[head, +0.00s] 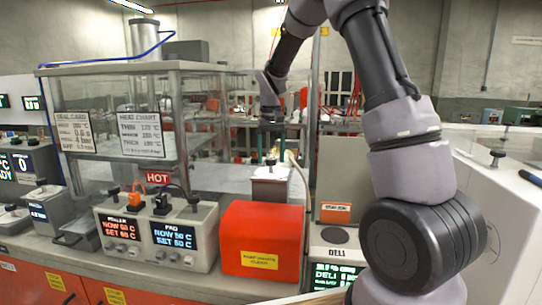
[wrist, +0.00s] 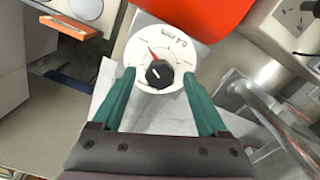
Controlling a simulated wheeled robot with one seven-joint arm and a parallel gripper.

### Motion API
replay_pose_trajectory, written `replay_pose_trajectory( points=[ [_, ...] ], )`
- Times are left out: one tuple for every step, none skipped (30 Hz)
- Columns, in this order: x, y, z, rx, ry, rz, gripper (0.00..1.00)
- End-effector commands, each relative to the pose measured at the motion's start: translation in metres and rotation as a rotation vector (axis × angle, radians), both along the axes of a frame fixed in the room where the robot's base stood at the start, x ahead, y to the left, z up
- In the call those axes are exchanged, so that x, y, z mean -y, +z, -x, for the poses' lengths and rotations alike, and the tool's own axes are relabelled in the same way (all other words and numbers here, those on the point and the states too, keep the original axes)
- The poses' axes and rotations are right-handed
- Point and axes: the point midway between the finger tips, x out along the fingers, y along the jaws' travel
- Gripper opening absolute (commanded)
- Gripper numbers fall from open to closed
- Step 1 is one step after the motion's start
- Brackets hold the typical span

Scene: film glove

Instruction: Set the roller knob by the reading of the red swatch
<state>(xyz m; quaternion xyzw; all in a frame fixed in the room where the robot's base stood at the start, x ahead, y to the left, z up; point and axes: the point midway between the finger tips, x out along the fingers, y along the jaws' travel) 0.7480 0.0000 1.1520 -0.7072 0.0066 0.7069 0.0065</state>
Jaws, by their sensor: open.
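My gripper (head: 270,148) is open, above a small box (head: 270,187) on the counter. In the wrist view my green fingers (wrist: 159,77) stand either side of a white round dial (wrist: 141,47) with a red pointer and black centre hub; contact cannot be told. Its lettering is too small to read. On the control box (head: 170,258), the red-lit roller display (head: 121,229) reads NOW 60 C, SET 60 C. The blue-lit display (head: 174,236) reads NOW 50 C, SET 50 C. I cannot identify a red swatch.
A heat chart (head: 140,134) and a seal card (head: 74,132) hang on the glass-sided frame (head: 178,100). A red HOT sign (head: 158,177) stands behind the control box. A red box (head: 262,232) sits right of it. A DELI station (head: 335,236) is farther right.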

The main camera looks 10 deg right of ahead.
Motion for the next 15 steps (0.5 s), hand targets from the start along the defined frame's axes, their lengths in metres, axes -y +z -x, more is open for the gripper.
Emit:
replay_pose_trajectory(
  points=[
    [0.0000,-0.0008,0.0001,0.000,0.000,0.000,0.76],
    [0.0000,-0.0009,0.0001,0.000,0.000,0.000,0.76],
    [0.0000,-0.0010,0.0001,0.000,0.000,0.000,0.76],
    [0.0000,-0.0009,0.0001,0.000,0.000,0.000,0.76],
    [0.0000,-0.0008,0.0001,0.000,0.000,0.000,0.76],
    [-0.0001,-0.0008,0.0001,0.000,0.000,0.000,0.76],
    [-0.0001,-0.0008,0.0001,0.000,0.000,0.000,0.76],
    [0.0000,-0.0008,0.0001,0.000,0.000,0.000,0.65],
    [-0.0001,-0.0008,0.0001,0.000,0.000,0.000,0.49],
    [-0.0001,-0.0007,0.0001,0.000,0.000,0.000,0.38],
    [-0.0001,-0.0007,0.0001,0.000,0.000,0.000,0.27],
    [0.0000,-0.0007,0.0001,0.000,0.000,0.000,0.11],
    [0.0000,-0.0007,0.0001,0.000,0.000,0.000,0.00],
    [0.0000,-0.0006,0.0001,0.000,0.000,0.000,0.00],
    [0.0000,-0.0006,0.0001,0.000,0.000,0.000,0.00]
  ],
)
